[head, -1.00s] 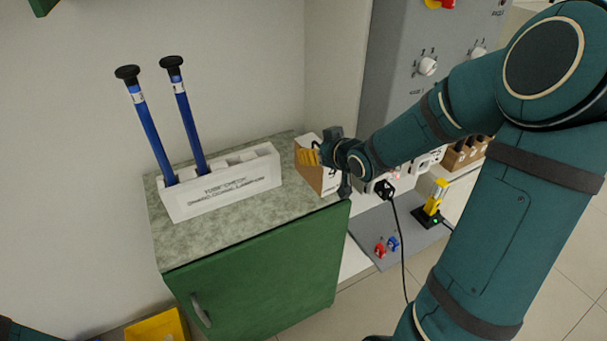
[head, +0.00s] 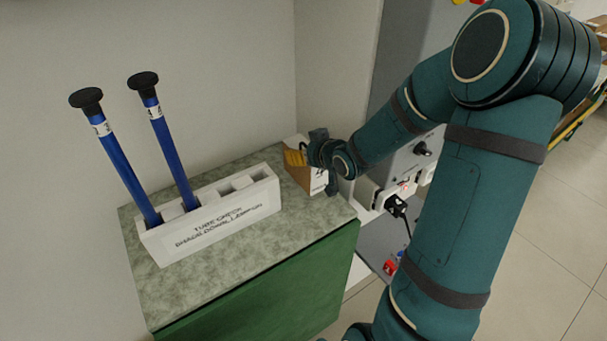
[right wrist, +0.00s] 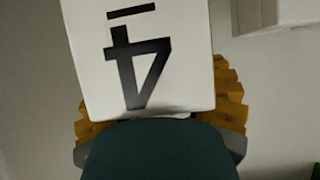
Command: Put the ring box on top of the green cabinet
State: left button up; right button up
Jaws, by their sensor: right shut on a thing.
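The ring box (head: 299,177) is a small brown carton with a white label and yellow pieces at its top. It is over the back right corner of the green cabinet's (head: 275,300) speckled top. I cannot tell whether its base touches that top. My right gripper (head: 318,163) is shut on the box from the right. In the right wrist view the box's white face (right wrist: 150,60) with a black "4" fills the middle, with yellow pieces on both sides. My left gripper is not in view.
A white rack (head: 215,215) with two blue, black-capped tubes (head: 168,140) stands left of the box on the cabinet top. Bare top lies in front of the rack and box. A grey panel with sockets (head: 395,190) and a black plug stands to the right.

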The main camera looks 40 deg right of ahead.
jog(key=shift+f+b, duration=0.6)
jog(key=shift+f, duration=2.15)
jog(key=shift+f, duration=0.1)
jog(key=o, duration=1.4)
